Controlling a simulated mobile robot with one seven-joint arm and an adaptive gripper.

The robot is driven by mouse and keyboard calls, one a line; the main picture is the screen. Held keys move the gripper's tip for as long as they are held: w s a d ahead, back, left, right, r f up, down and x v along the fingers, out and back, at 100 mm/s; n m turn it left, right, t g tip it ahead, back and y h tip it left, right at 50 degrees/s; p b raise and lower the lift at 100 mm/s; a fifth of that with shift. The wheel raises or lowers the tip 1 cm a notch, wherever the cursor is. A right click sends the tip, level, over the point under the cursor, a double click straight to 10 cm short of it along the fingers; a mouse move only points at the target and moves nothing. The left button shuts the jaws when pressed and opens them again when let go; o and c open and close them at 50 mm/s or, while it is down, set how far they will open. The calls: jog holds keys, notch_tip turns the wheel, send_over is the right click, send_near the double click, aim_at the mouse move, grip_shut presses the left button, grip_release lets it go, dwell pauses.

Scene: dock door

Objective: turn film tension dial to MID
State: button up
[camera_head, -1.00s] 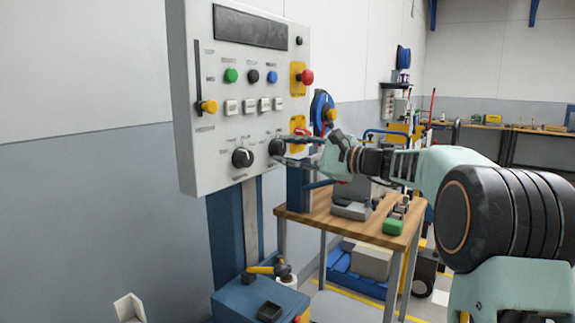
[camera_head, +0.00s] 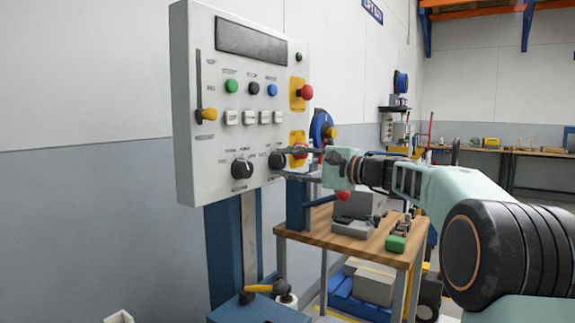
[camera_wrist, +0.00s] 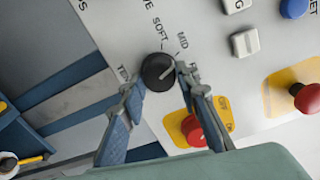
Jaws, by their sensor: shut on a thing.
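The film tension dial (camera_wrist: 155,72) is a round black knob with a pale pointer mark, seen in the wrist view. Its mark appears to point up and right, toward the MID lettering (camera_wrist: 182,41); the SOFT lettering (camera_wrist: 160,28) is left of that. My gripper (camera_wrist: 160,84) is shut on the dial, one finger on each side, and the right finger hides part of the scale. In the head view the dial (camera_head: 276,161) is at the panel's lower right, and my gripper (camera_head: 288,163) reaches it from the right.
The grey control panel (camera_head: 215,145) carries another black dial (camera_head: 242,168), coloured buttons and a slider. A red emergency knob (camera_wrist: 193,130) sits close to my right finger. A wooden-topped table (camera_head: 320,240) with tools stands below my arm.

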jog(key=o, duration=1.2)
jog(key=shift+c, duration=0.2)
jog(key=v, duration=1.2)
